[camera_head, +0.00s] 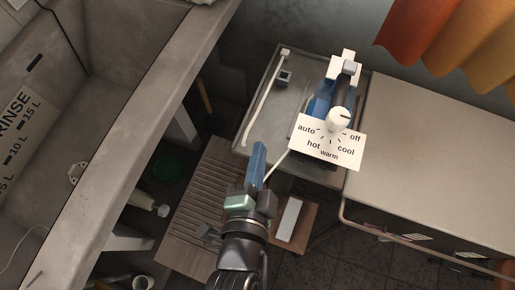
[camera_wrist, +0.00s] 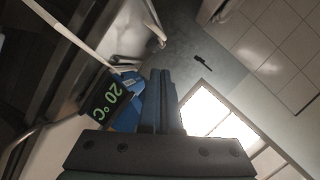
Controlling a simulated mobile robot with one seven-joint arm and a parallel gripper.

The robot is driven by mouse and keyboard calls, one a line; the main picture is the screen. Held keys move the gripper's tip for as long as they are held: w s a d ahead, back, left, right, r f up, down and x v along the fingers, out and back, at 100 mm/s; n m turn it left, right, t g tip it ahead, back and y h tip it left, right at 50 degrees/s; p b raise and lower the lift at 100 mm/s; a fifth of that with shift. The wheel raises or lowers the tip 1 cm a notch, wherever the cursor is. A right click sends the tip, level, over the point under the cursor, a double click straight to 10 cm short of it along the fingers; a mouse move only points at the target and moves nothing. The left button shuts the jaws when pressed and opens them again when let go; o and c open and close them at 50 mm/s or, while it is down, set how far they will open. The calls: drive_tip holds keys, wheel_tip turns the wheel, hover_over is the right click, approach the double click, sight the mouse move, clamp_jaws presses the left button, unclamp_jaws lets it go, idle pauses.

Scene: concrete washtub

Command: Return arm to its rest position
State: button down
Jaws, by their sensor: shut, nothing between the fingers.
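My gripper (camera_head: 258,150) is in the lower middle of the head view, with its blue fingers pointing away from me. The fingers lie together with nothing between them. In the wrist view the blue fingers (camera_wrist: 161,80) also lie side by side, shut and empty. In the head view the gripper is just left of and below a white dial card (camera_head: 327,153) marked auto, off, hot, warm and cool, with a round white knob (camera_head: 340,118) above it. I cannot tell whether the gripper touches anything.
A concrete washtub (camera_head: 150,95) fills the left. A grey tray (camera_head: 262,137) and a blue device (camera_head: 319,103) stand beyond the gripper. A beige top (camera_head: 440,160) lies right, below an orange curtain (camera_head: 440,40). A slatted wooden board (camera_head: 205,190) lies low. A 20 °C display (camera_wrist: 107,103) shows in the wrist view.

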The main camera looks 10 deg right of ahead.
drive_tip(key=shift+r, duration=0.1)
drive_tip(key=w+r+n+t+y, duration=0.1)
drive_tip(key=w+r+n+t, duration=0.4)
drive_tip(key=r, duration=0.9)
drive_tip(key=w+r+n+t, duration=0.3)
drive_tip(key=w+r, duration=0.5)
drive_tip(key=r, duration=0.6)
drive_tip(key=s+a+r+n+t+y+p, duration=0.1)
drive_tip(key=r+p, duration=0.6)
drive_tip(key=r, duration=0.8)
drive_tip(key=s+a+r+n+t+y+p, duration=0.2)
drive_tip(key=r+p, duration=0.5)
drive_tip(key=r, duration=0.8)
drive_tip(key=s+a+r+n+t+y+p, duration=0.1)
drive_tip(key=r+n+p, duration=0.4)
drive_tip(key=r, duration=1)
drive_tip(key=shift+s+a+r+t+p, duration=0.3)
drive_tip(key=shift+s+a+t+p, duration=0.15)
drive_tip(key=shift+s+t+p, duration=0.6)
